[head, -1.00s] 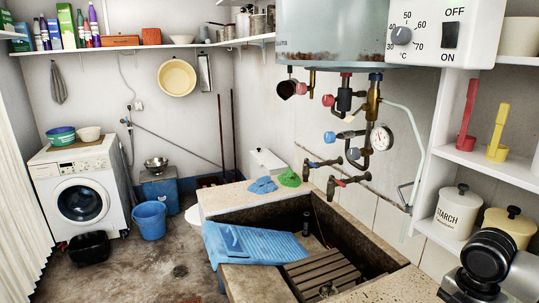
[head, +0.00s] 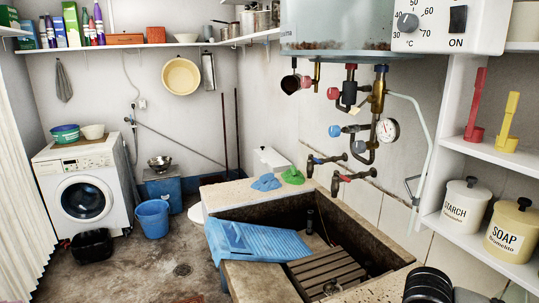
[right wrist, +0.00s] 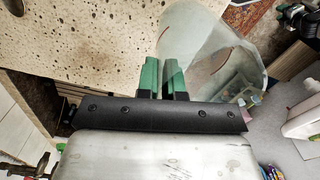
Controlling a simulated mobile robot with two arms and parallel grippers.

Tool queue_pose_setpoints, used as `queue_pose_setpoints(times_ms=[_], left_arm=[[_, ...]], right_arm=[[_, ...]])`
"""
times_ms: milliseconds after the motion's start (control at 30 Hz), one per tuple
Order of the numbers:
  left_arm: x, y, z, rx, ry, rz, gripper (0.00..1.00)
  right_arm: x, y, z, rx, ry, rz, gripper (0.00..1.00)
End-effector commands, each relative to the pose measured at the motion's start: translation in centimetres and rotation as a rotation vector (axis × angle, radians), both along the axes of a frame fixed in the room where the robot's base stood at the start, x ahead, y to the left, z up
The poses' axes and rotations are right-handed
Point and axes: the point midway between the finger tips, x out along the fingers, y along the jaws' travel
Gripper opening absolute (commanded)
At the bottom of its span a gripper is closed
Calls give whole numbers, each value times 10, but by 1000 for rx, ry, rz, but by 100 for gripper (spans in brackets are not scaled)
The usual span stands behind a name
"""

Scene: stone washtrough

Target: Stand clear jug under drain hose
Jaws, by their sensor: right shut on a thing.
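The clear jug (right wrist: 212,42) shows in the right wrist view just beyond and to the right of the green fingertips. My right gripper (right wrist: 163,62) is shut on it; the exact grip spot is hard to make out. The jug is see-through, with the speckled stone edge and things lower down showing around it. The jug is not visible in the head view. A pale hose (head: 425,130), apparently the drain hose, runs from the heater's valves down the wall, right of the trough, in the head view. My left gripper is in neither view.
The stone trough (head: 385,255) holds a wooden slatted rack (head: 325,270); a blue washboard (head: 255,240) lies across its left rim. Taps (head: 350,178) stick out over the trough. Shelves with jars (head: 512,230) stand right.

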Motion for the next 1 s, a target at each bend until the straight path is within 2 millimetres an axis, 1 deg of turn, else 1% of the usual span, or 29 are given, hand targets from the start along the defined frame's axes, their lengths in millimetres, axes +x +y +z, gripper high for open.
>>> queue_pose_setpoints(times_ms=[33,200,300,433,600,1000], left_arm=[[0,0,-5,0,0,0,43],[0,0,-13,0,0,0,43],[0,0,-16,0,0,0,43],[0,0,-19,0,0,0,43],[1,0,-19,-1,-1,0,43],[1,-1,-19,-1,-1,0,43]], right_arm=[[-3,8,-6,2,-2,-68,0],[-15,30,-17,6,-7,-330,0],[-21,40,-22,8,-8,-458,0],[-26,49,-25,11,-8,-575,0],[-29,53,-26,13,-10,-644,0],[-30,55,-27,16,-3,-651,0]])
